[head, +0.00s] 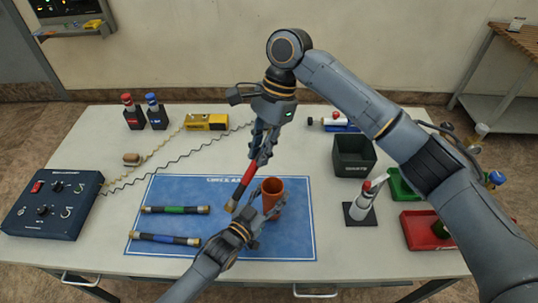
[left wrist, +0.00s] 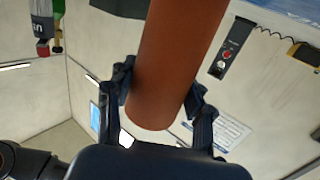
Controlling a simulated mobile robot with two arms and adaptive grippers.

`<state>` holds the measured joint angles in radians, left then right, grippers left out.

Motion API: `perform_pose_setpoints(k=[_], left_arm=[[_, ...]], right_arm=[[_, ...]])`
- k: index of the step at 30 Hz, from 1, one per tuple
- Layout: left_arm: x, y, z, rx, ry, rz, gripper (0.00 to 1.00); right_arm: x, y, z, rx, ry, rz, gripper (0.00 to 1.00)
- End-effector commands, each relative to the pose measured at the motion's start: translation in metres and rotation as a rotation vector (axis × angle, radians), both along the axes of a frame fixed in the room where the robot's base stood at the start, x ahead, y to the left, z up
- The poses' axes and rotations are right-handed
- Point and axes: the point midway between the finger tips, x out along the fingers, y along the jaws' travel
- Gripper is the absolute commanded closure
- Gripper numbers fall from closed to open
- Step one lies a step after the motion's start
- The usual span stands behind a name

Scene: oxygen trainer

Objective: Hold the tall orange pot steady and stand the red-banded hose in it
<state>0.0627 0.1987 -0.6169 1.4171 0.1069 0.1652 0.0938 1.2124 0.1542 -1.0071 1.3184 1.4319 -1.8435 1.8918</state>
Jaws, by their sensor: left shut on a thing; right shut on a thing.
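The tall orange pot (head: 273,188) is over the right part of the blue mat, its open rim facing up. My left gripper (head: 258,220) is shut around it from the lower left. In the left wrist view the pot (left wrist: 176,60) sits between both fingers of the left gripper (left wrist: 160,105). My right gripper (head: 262,150) hangs from above, shut on the red-banded hose (head: 243,184). The hose is tilted, its dark lower end pointing down and left. That end shows left of the pot's rim, outside its mouth. Whether the hose touches the pot I cannot tell.
Green-banded (head: 176,210) and blue-banded (head: 165,238) hoses lie on the left of the blue mat (head: 290,247). A dark control box (head: 50,205) stands far left.

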Motion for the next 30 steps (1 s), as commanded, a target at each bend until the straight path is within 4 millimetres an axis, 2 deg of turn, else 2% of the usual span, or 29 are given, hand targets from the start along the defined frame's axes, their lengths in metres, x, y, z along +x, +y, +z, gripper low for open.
perform_pose_setpoints(k=[4,9,15,22,30], left_arm=[[0.0,0.0,-0.001,0.002,0.002,0.0,0.8],[0.0,0.0,-0.001,0.002,0.002,0.0,0.8],[0.0,0.0,-0.001,0.002,0.002,0.0,0.8],[0.0,0.0,-0.001,0.001,0.002,0.0,0.8],[0.0,0.0,-0.001,0.001,0.002,0.0,0.8]], right_arm=[[0.002,0.001,0.013,-0.126,-0.17,0.342,1.0],[0.007,-0.008,0.03,-0.201,-0.428,0.741,1.0],[0.016,-0.024,0.053,-0.187,-0.673,1.035,1.0],[0.021,-0.032,0.067,-0.159,-0.776,1.146,1.0],[0.021,-0.032,0.051,-0.158,-0.777,1.148,1.0]])
